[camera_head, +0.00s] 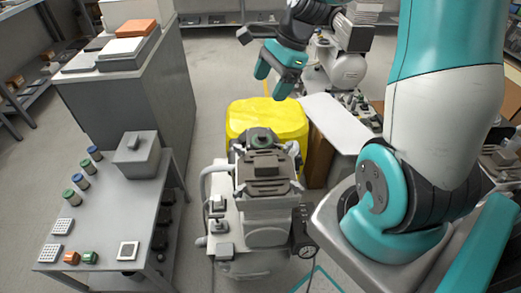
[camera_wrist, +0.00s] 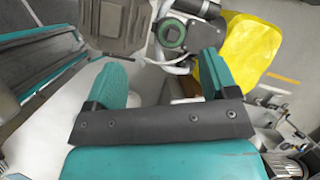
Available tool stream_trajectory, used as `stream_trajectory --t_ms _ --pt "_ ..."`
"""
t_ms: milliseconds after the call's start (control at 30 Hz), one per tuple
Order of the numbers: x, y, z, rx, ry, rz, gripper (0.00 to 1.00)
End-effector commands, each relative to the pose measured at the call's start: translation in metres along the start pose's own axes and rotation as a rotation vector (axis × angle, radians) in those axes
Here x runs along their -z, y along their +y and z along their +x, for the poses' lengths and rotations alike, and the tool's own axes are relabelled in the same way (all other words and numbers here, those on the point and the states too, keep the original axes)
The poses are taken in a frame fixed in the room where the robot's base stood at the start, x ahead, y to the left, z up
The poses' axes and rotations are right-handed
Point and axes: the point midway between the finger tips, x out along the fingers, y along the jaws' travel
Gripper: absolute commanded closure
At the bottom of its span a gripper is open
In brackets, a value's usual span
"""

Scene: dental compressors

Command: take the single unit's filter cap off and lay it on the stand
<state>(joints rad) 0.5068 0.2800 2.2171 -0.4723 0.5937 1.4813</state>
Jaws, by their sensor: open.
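The single compressor unit (camera_head: 268,190) stands on the floor in the middle of the head view, with a grey ribbed head. What looks like its filter cap (camera_head: 261,138), dark with a green ring, sits at the unit's far end. The cap also shows in the wrist view (camera_wrist: 172,34), beyond and between my fingers. My gripper (camera_head: 272,84) is open and empty, above and beyond the unit, apart from the cap; its spread fingers show in the wrist view (camera_wrist: 163,62). A white-topped stand (camera_head: 338,122) with brown sides, likely the task's stand, is right of the unit.
A yellow covered object (camera_head: 250,114) is directly behind the unit. A grey table (camera_head: 105,220) with jars, small blocks and a box is on the left, before a tall cabinet (camera_head: 150,95). Another compressor (camera_head: 345,70) stands behind the white-topped stand. Open floor lies behind the yellow object.

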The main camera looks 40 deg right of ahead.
Motion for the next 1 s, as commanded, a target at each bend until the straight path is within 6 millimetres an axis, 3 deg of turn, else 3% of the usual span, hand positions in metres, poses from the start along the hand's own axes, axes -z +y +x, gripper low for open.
stream_trajectory --t_ms 33,100,200,367,700,1000 --pt "0.027 -0.003 0.011 0.012 0.001 0.144 0.21" --pt "0.050 -0.006 0.015 0.024 0.001 0.293 0.21" --pt "0.067 -0.008 0.021 0.035 0.000 0.416 0.21" --pt "0.071 -0.009 0.045 0.033 0.000 0.454 0.21" --pt "0.070 -0.012 0.120 0.033 0.000 0.447 0.21" --pt "0.070 -0.014 0.146 0.036 0.000 0.447 0.21"
